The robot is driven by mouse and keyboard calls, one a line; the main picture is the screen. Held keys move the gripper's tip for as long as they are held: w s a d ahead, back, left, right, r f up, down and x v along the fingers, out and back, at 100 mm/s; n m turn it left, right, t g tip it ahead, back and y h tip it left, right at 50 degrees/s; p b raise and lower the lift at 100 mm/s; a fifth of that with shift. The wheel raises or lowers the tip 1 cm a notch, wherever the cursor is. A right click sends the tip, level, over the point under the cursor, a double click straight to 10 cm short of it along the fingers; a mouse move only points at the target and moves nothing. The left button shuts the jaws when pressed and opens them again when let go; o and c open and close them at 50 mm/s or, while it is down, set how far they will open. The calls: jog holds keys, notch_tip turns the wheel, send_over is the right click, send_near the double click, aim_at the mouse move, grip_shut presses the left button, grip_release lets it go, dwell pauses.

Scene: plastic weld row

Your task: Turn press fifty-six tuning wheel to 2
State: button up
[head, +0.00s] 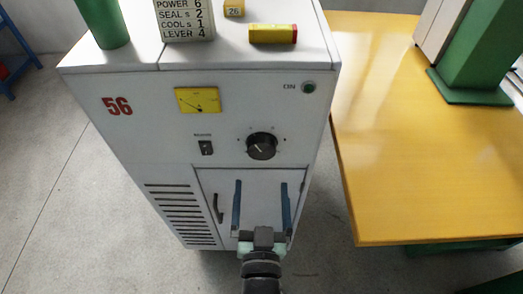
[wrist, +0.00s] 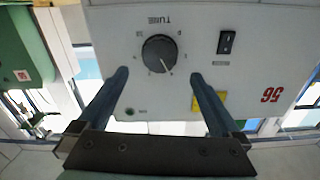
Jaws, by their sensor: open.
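The press (head: 135,135) is a white cabinet with a red 56 on its front. Its tuning wheel (head: 261,146) is a round black knob with a light pointer line, pointing to the upper left in the head view. The wheel also shows upside down in the wrist view (wrist: 160,53), under the word TUNE, with its pointer toward the lower right. The marks around it are too small to read surely. My gripper (head: 261,184) is open and empty, below the wheel in the head view. In the wrist view its blue fingers (wrist: 160,73) stand wide either side of the wheel, apart from it.
A black switch (head: 206,148), a yellow meter (head: 198,100) and a green ON lamp (head: 309,87) share the panel. A door handle (head: 218,208) is lower down. A sign (head: 184,20) and a yellow-red bar (head: 272,34) sit on top. A yellow table (head: 430,170) stands right.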

aim_at(263, 153)
jog(key=w, duration=0.9)
jog(key=shift+w+p, duration=0.3)
jog(key=shift+w, duration=0.05)
jog(key=shift+c, duration=0.2)
jog(key=c, duration=1.1)
jog(key=shift+n, duration=0.4)
jog(key=n, duration=0.4)
jog(key=shift+n, duration=0.3)
jog(key=n, duration=0.5)
jog(key=shift+d+p, duration=0.15)
jog(key=shift+p, duration=0.15)
